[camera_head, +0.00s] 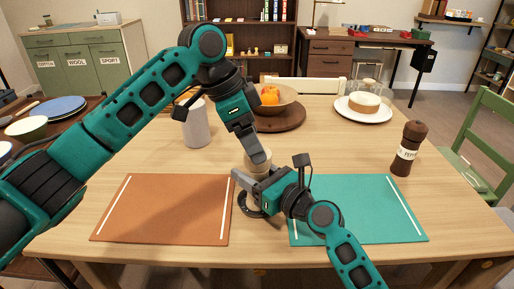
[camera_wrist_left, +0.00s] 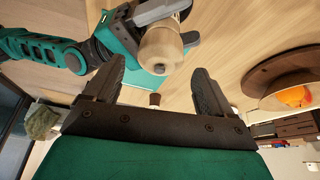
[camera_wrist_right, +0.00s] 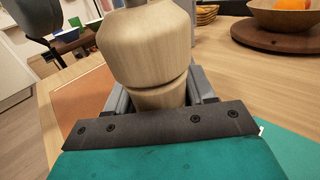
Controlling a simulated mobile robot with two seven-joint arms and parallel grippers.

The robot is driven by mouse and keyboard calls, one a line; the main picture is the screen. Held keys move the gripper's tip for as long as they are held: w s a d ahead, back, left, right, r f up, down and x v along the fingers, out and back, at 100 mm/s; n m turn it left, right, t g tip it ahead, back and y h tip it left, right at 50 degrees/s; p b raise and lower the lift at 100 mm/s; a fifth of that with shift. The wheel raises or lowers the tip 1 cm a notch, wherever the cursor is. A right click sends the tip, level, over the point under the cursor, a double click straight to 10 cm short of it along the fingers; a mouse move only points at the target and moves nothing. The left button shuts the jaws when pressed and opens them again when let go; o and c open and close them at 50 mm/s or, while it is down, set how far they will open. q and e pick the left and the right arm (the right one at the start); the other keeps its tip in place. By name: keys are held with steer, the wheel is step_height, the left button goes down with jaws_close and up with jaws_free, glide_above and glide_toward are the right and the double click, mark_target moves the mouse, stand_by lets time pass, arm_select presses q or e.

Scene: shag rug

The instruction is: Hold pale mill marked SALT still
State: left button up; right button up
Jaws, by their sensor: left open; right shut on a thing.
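The pale wooden mill (camera_head: 257,161) stands upright near the table's front middle, between the two mats. No SALT marking is readable; its lower body is mostly hidden by my right gripper. My right gripper (camera_head: 246,184) is shut on the mill; the right wrist view shows the mill (camera_wrist_right: 147,45) between its fingers, below the rounded head. My left gripper (camera_head: 255,150) is at the mill's top from above, fingers apart. In the left wrist view the mill's head (camera_wrist_left: 160,50) shows beyond the open fingers, with nothing gripped between them.
A brown mat (camera_head: 165,210) lies left and a teal mat (camera_head: 365,210) right. A dark pepper mill (camera_head: 408,150) stands at the right. Behind are a pale canister (camera_head: 196,128), a fruit bowl (camera_head: 286,103) on a board and a cake (camera_head: 364,102) on a plate.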

arm_select(q)
steer(key=v, duration=0.8)
steer(key=shift+r, duration=0.2)
steer(key=shift+a, duration=0.15)
stand_by(0.5)
steer(key=shift+f, duration=0.15)
steer(key=x, duration=1.2)
steer(key=shift+c, duration=0.3)
steer(key=c, duration=1)
steer(key=shift+o, duration=0.2)
